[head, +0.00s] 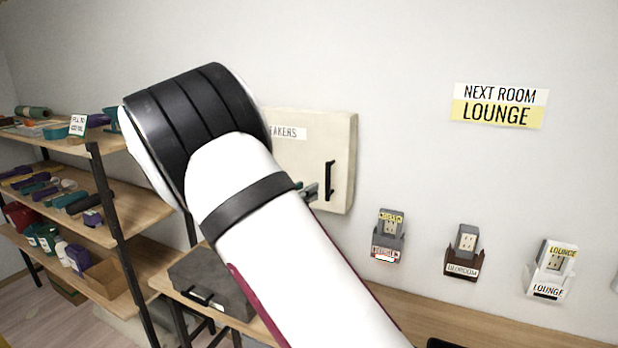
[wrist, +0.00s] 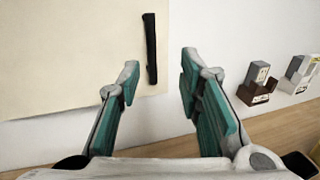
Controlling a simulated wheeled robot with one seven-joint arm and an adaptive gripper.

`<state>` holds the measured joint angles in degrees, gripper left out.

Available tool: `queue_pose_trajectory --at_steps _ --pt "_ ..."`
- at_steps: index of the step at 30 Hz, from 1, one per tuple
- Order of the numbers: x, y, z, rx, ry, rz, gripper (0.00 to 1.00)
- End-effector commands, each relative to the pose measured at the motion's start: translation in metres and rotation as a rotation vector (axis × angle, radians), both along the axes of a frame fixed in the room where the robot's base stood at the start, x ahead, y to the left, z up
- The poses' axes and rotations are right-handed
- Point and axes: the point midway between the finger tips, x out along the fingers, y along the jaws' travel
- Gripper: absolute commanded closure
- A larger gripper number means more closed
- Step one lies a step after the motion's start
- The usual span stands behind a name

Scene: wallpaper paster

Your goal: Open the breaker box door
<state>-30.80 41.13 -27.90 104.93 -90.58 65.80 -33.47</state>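The breaker box (head: 341,150) is a cream box on the wall with a door that looks shut. Its label is partly hidden by my arm and reads "...EAKERS". A black vertical handle (head: 330,180) sits near the door's right edge. In the wrist view the handle (wrist: 151,48) stands ahead of my gripper (wrist: 160,78), nearer the left finger, against the cream door (wrist: 70,55). My gripper's teal-padded fingers are apart with nothing between them. In the head view my arm hides most of the gripper; a fingertip shows just left of the handle.
Several wall holders with outlets, including the lounge one (head: 549,270), hang right of the box. A wooden counter (head: 450,325) runs below. A loaded shelf (head: 130,215) stands at left, and a dark grey case (head: 212,285) lies below the box.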

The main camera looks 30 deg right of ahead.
Motion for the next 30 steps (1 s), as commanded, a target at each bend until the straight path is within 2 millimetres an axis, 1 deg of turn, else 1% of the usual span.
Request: queue_pose_trajectory --at_steps 2,4,8,21,27,30 --pt "0.005 0.003 0.001 -0.029 0.013 0.017 0.67" --pt "0.008 0.001 0.001 -0.038 0.018 0.022 0.67" --pt "0.013 -0.012 0.000 -0.037 0.017 0.021 0.67" --pt "0.048 -0.088 0.001 -0.035 0.016 0.019 0.67" --pt "0.060 -0.111 0.000 -0.034 0.015 0.020 0.67" --pt "0.063 -0.117 0.000 -0.033 0.017 0.021 0.67"
